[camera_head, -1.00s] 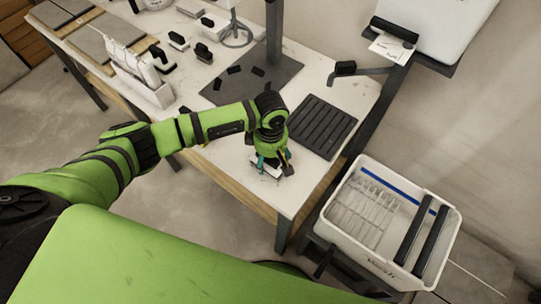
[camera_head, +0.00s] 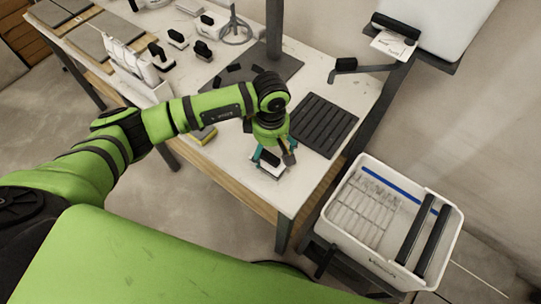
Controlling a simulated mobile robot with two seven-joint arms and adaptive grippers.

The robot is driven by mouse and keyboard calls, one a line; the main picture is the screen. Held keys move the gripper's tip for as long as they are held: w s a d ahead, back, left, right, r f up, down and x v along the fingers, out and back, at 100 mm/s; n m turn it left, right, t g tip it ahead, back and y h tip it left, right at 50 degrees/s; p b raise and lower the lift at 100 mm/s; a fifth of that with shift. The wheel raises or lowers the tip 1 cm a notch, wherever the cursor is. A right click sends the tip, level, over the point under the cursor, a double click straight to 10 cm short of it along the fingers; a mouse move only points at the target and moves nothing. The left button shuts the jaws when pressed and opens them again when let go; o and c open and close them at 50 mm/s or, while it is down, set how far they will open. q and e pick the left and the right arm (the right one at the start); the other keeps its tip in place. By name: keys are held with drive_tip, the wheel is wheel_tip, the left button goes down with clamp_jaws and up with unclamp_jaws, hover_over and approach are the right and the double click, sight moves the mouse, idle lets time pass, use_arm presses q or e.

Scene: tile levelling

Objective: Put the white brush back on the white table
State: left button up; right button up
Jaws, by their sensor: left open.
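The white brush (camera_head: 267,171), with a dark top, rests on the white table (camera_head: 301,192) near its front right corner. My left gripper (camera_head: 270,158) is just above the brush, with its fingers open around or over its top. I cannot tell whether the fingers touch it. The gripper partly hides the brush. My right gripper is not in view.
A black ribbed tray (camera_head: 322,126) lies right of the gripper. A dark mat (camera_head: 286,68) lies behind. A white bin (camera_head: 393,222) stands lower right. The front right corner is clear.

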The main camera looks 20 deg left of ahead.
use_arm(q)
wheel_tip(320, 180, up, 8)
drive_tip(key=b, duration=0.2)
drive_tip(key=shift+f, duration=0.15)
idle(0.4)
